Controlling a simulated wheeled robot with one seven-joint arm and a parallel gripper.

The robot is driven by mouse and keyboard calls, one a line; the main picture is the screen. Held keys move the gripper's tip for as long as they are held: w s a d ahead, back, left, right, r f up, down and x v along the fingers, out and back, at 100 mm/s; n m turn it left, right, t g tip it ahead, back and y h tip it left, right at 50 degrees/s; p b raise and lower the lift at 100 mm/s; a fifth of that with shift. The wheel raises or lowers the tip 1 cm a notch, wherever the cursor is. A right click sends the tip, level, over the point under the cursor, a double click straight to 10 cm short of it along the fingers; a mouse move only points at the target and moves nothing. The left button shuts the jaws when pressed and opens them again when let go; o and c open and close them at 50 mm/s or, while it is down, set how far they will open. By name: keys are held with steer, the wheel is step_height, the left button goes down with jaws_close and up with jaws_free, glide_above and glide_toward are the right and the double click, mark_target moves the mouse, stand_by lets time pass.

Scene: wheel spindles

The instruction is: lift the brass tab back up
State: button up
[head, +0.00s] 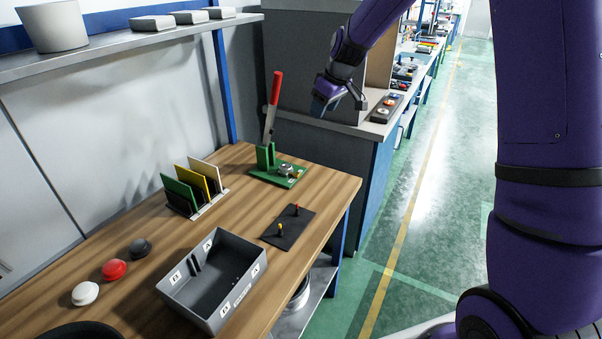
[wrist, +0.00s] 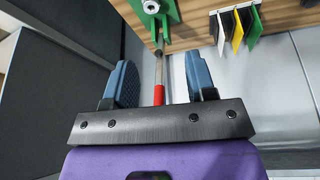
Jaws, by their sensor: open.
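My gripper (head: 338,97) is open, raised in the air to the right of a lever with a red handle (head: 277,88). The lever stands up from a green fixture (head: 265,168) at the back of the wooden bench. In the wrist view, my gripper (wrist: 162,78) has the red handle (wrist: 159,95) between its two blue fingers in the picture, with clear space on both sides; I see no contact. A round metal part (head: 285,169) sits on the fixture and also shows in the wrist view (wrist: 151,6). I cannot make out a brass tab for certain.
A black plate (head: 292,240) with yellow-tipped and red-tipped pegs lies near the bench's right edge. A grey bin (head: 176,292), a rack of coloured panels (head: 212,204) and red, white and black knobs stand on the bench. A grey cabinet (head: 292,60) stands behind my gripper.

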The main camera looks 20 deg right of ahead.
steer(key=w+f+n, duration=0.1)
steer(key=w+f, duration=0.5)
steer(key=f, duration=0.4)
steer(key=n, duration=0.1)
glide_toward(300, 174)
steer(key=shift+g+y, duration=0.3)
steer(key=shift+y, duration=0.1)
steer(key=x, duration=0.8)
steer(key=shift+w+d+f, duration=0.15)
steer(key=shift+w+f, duration=0.05)
